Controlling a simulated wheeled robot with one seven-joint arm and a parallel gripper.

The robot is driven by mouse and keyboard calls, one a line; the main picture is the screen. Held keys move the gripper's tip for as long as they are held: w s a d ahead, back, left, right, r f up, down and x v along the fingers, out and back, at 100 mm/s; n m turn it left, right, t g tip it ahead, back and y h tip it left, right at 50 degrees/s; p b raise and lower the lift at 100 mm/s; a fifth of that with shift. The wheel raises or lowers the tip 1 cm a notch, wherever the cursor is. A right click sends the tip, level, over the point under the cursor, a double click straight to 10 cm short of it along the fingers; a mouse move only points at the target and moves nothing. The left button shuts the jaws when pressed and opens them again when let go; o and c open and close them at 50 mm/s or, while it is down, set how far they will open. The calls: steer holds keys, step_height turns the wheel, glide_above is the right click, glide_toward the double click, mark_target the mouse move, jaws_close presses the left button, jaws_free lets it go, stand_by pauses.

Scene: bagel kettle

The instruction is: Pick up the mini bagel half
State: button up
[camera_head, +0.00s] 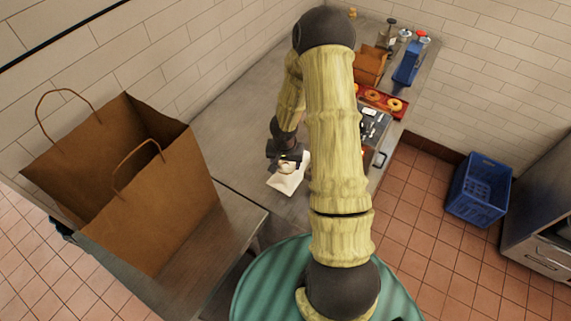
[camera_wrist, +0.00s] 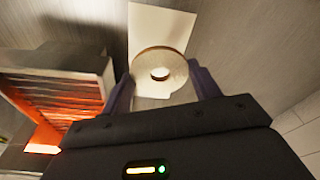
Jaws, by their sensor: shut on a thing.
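The mini bagel half (camera_wrist: 158,62) is a pale ring with a browned edge. In the wrist view it sits between the two fingers of my gripper (camera_wrist: 160,80), which is shut on it. Behind it in that view is a white paper sheet (camera_wrist: 150,22). In the head view my gripper (camera_head: 287,164) is low over the metal counter, and the bagel half (camera_head: 286,168) shows small and pale over the white paper (camera_head: 287,184). I cannot tell whether the bagel half touches the paper.
A large brown paper bag (camera_head: 165,215) stands at the left. A glowing orange heater-like unit (camera_wrist: 65,90) is close on the left in the wrist view. A red tray with bagels (camera_head: 373,98) and a blue container (camera_head: 410,65) are farther back. A blue crate (camera_head: 480,190) is on the floor.

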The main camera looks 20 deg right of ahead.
step_height(320, 180, up, 3)
steer(key=shift+f+p, duration=0.1)
steer(key=shift+p, duration=0.4)
steer(key=w+a+f+n+b, duration=0.1)
steer(key=a+f+n+b, duration=0.1)
steer(key=a, duration=0.1)
steer(key=w+a+f+n+b, duration=0.2)
steer(key=a+b, duration=0.1)
steer(key=w+a+f+n+y+b, duration=0.1)
steer(key=a+f+n+b, duration=0.1)
steer(key=a, duration=0.1)
steer(key=shift+w+a+f+b, duration=0.1)
steer(key=shift+w+a+b, duration=0.1)
steer(key=shift+b, duration=0.1)
steer(key=shift+w+a+n, duration=0.1)
steer(key=shift+a+n, duration=0.2)
steer(key=shift+n, duration=0.1)
steer(key=shift+r, duration=0.2)
